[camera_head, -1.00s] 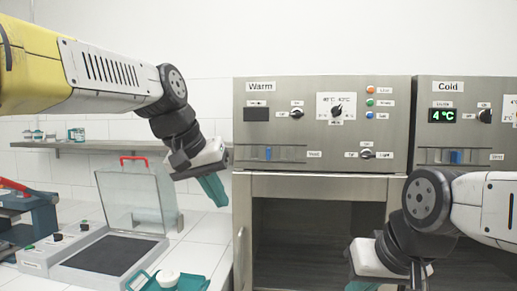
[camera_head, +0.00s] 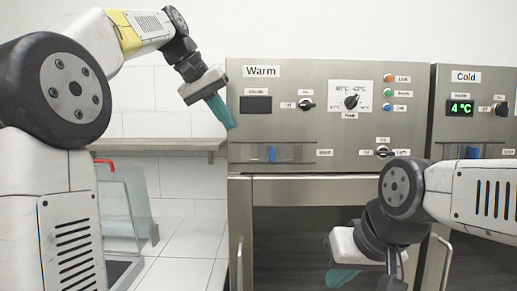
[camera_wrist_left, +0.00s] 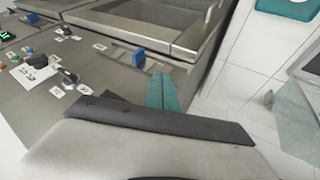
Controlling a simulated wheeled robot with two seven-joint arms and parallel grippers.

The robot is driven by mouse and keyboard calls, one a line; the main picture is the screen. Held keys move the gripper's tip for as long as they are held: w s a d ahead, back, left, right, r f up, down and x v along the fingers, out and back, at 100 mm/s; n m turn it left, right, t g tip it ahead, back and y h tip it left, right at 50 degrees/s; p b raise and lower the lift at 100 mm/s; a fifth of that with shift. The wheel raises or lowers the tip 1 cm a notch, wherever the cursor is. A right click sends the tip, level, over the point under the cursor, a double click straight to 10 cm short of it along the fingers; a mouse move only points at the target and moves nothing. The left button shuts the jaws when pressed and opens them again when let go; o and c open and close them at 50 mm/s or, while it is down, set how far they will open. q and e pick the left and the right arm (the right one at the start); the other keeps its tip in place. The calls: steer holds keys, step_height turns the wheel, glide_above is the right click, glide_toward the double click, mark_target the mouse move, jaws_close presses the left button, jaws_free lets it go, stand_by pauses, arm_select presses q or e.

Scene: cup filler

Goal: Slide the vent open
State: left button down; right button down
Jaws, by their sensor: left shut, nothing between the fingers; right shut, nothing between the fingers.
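The vent is a slotted strip on the Warm unit's (camera_head: 322,72) front panel, with a blue slider tab (camera_head: 271,153) near its middle. A "Vent" label is to its right. The blue tab also shows in the left wrist view (camera_wrist_left: 138,58), just left of the fingertips. My left gripper (camera_head: 228,122) is shut and empty, in front of the panel's left edge, above and left of the tab and apart from it in the head view. Its teal fingers show in the left wrist view (camera_wrist_left: 162,80). My right gripper (camera_head: 342,277) is shut and empty, low in front of the Warm unit's dark opening.
The Cold unit (camera_head: 480,90) with its own vent tab (camera_head: 472,152) stands at the right. Knobs, including one (camera_head: 351,101) on the dial plate, stick out of the Warm panel. A shelf (camera_head: 158,145) and clear-lidded box (camera_head: 125,215) are at the left.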

mark_target(272, 148)
arm_select(q)
steer(key=shift+f, duration=0.1)
steer(key=x, duration=0.9)
steer(key=d, duration=0.3)
steer(key=shift+w+d+f, duration=0.1)
steer(key=shift+d+f, duration=0.15)
steer(key=shift+f, duration=0.05)
steer(key=shift+d, duration=0.5)
steer(key=shift+d, duration=1.6)
